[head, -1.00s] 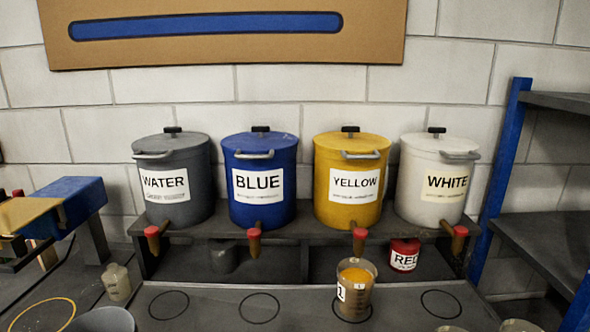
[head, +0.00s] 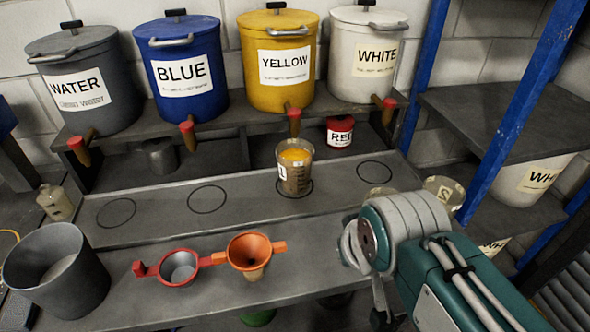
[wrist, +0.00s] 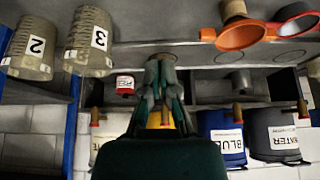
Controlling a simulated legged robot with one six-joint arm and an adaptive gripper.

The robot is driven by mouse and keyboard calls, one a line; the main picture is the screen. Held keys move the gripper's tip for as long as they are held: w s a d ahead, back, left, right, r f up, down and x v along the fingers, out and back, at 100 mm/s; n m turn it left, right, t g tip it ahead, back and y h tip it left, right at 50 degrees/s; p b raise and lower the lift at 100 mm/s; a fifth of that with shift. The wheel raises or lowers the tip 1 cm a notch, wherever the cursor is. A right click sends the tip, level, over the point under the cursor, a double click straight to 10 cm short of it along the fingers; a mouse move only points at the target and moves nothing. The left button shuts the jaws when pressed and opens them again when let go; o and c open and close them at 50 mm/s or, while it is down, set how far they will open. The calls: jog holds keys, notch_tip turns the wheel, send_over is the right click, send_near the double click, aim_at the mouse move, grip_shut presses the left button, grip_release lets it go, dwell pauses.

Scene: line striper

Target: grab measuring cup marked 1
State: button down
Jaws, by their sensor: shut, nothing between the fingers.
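The measuring cup marked 1 (head: 295,170) stands upright on the circle below the yellow bucket's tap in the head view. It is clear and brownish, with orange-yellow contents, and its white label faces left. In the wrist view, which is upside down, I cannot make it out behind my gripper. My gripper (wrist: 160,75) is shut and empty there, with the counter and buckets beyond it. In the head view my arm is at the lower right, apart from the cup, and the fingertips cannot be made out.
Cups marked 2 (wrist: 30,48) and 3 (wrist: 90,42) stand near my arm. An orange funnel (head: 250,248), a red-handled strainer (head: 178,268) and a grey bucket (head: 55,270) line the front. Paint buckets stand behind; a blue-framed shelf (head: 500,110) is at right.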

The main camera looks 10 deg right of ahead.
jog(key=c, duration=1)
grip_release()
jog(key=shift+o, duration=1.3)
jog(key=shift+w+r, duration=0.2)
jog(key=shift+w, duration=0.1)
jog(key=w+r+m, duration=0.1)
jog(key=w+r, duration=0.2)
jog(key=w, duration=0.5)
jog(key=m+h, duration=0.3)
send_over(295, 168)
jog(key=w+a, duration=0.3)
jog(key=a, duration=0.1)
notch_tip(295, 168, down, 8)
jog(key=r, duration=0.1)
jog(key=shift+w+a+x, duration=0.15)
jog(key=shift+x, duration=1.35)
jog(key=shift+w+a+x, duration=0.15)
jog(key=shift+a+x, duration=0.05)
jog(key=shift+x, duration=1.3)
